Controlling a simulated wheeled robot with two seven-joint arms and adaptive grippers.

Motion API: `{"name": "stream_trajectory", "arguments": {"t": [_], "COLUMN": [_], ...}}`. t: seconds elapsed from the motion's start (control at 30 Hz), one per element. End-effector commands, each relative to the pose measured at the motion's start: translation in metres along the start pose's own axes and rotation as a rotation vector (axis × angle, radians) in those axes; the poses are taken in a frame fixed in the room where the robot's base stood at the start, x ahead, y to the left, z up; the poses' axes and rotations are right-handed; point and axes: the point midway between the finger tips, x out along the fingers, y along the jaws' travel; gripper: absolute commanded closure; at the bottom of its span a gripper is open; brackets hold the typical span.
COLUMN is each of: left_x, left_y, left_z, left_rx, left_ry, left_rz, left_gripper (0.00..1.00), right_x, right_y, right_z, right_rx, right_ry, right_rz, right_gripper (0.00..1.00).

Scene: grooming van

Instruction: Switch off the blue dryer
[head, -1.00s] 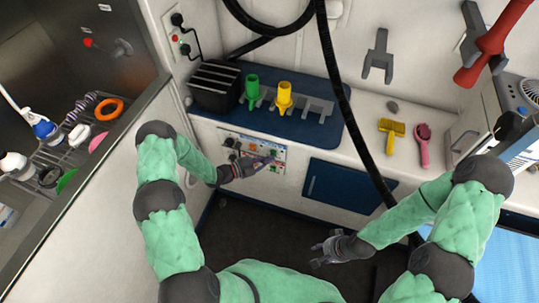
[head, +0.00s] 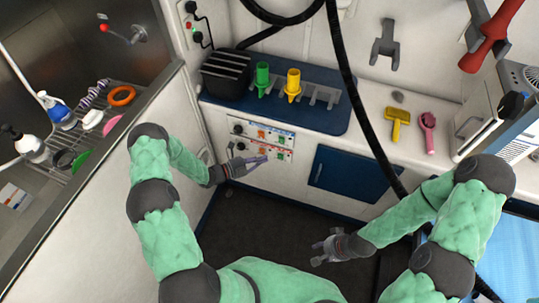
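A control panel (head: 270,132) with two rows of coloured switches and dark knobs is on the white cabinet front. My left gripper (head: 264,159) is at the panel's lower row, its fingers pointing right. They look close together, but I cannot tell whether they are shut or touch a switch. They hide part of the lower row. A blue-and-white machine (head: 523,128) with a vent and a dark knob stands at the right edge, partly cut off; it may be the blue dryer. My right gripper (head: 322,250) is open and empty above the dark floor, away from the panel.
A green nozzle (head: 262,78) and a yellow nozzle (head: 293,84) stand in a grey rack on the blue mat (head: 330,112). A black hose (head: 352,120) hangs across the counter. A blue cabinet door (head: 350,174) is right of the panel. A steel tub stands at the left.

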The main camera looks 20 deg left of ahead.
Motion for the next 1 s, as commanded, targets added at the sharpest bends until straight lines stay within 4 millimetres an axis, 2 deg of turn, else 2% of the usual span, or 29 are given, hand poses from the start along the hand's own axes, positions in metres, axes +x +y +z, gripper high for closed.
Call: {"name": "stream_trajectory", "arguments": {"t": [0.1, 0.3, 1.0], "left_x": [-0.021, -0.041, -0.044], "left_y": [0.003, 0.009, 0.01], "left_z": [0.002, 0.002, 0.001], "left_rx": [0.001, 0.0, -0.005], "left_ry": [-0.004, -0.002, -0.001], "left_rz": [0.0, 0.0, 0.001], "left_gripper": [1.0, 1.0, 1.0], "right_x": [-0.006, -0.009, -0.01], "right_y": [-0.002, -0.003, -0.003], "right_z": [0.001, 0.001, 0.001], "right_rx": [0.0, 0.0, 0.0], "right_ry": [-0.001, -0.001, -0.001], "right_rz": [0.0, 0.0, 0.0], "right_gripper": [0.6, 0.6, 0.6]}}
